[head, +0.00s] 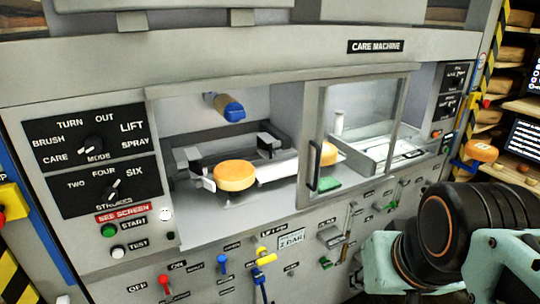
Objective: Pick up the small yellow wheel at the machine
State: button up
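A small yellow-orange wheel (235,175) lies flat on a grey holder in the open left bay of the care machine (200,55). A second yellow-orange wheel (327,153) shows partly behind the sliding glass door's frame (315,139). A third, more orange wheel (482,151) sits at the machine's right end, with a small mark on its side. I cannot tell which one the task means. My arm is at the lower right, in front of the machine and well apart from the first wheel. My gripper is not visible.
A blue-tipped part (229,108) hangs above the first wheel. A green pad (321,183) lies by the door handle. Levers and knobs (259,280) stick out from the lower front panel. Shelves with more wheels (513,55) and a dark screen (523,139) stand at right.

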aim_at(234, 174)
jog(key=u, duration=2.15)
jog(key=i+z, duration=0.15)
jog(key=z, duration=2.05)
jog(key=i+j, duration=0.2)
jog(key=j, duration=0.15)
jog(key=i+j, duration=0.25)
jog(key=j, duration=0.1)
